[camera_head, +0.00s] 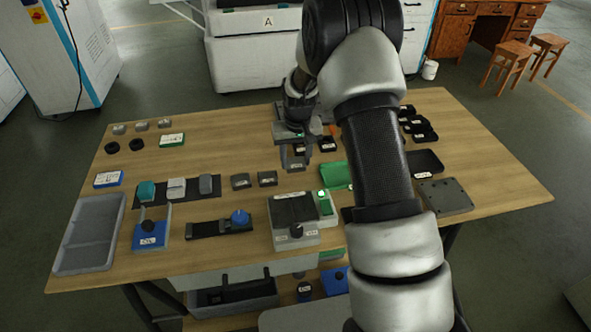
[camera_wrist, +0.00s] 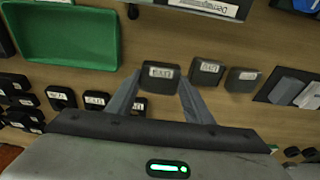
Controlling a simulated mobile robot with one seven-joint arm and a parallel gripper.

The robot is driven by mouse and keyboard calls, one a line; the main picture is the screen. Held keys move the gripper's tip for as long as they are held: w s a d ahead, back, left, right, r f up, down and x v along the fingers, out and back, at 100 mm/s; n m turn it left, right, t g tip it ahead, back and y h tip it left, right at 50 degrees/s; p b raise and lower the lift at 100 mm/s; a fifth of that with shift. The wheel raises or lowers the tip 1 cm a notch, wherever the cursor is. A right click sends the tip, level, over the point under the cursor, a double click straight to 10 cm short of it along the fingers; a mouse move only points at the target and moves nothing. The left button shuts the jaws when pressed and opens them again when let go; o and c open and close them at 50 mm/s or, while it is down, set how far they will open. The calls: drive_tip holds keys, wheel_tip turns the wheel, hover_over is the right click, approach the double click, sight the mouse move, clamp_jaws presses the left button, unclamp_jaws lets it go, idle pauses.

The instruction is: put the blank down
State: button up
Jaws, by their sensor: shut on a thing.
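My gripper (camera_head: 296,156) is over the middle of the wooden table in the head view, pointing down. In the wrist view, the gripper (camera_wrist: 160,82) has its two grey fingers on either side of a dark grey blank (camera_wrist: 160,75) with a white label, and is shut on it. The blank also shows between the fingers in the head view (camera_head: 296,165). It looks level and close to the tabletop; I cannot tell whether it touches. Two similar labelled dark blocks, one nearer (camera_wrist: 207,72) and one farther (camera_wrist: 242,79), stand in a row beside it.
A green tray (camera_wrist: 62,36) lies beside the held blank, partly hidden by my arm in the head view. Several small black labelled pieces (camera_wrist: 60,97) stand near the gripper. A grey machine-like box (camera_head: 296,238) and a grey divided tray (camera_head: 72,262) stand toward the front.

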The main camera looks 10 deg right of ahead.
sight(296, 164)
drive_tip(key=shift+f, duration=1.9)
drive_tip(key=shift+f, duration=0.1)
drive_tip(key=shift+f+b, duration=0.2)
drive_tip(key=shift+b, duration=0.2)
drive_tip(key=o, duration=1.4)
drive_tip(key=shift+r, duration=0.1)
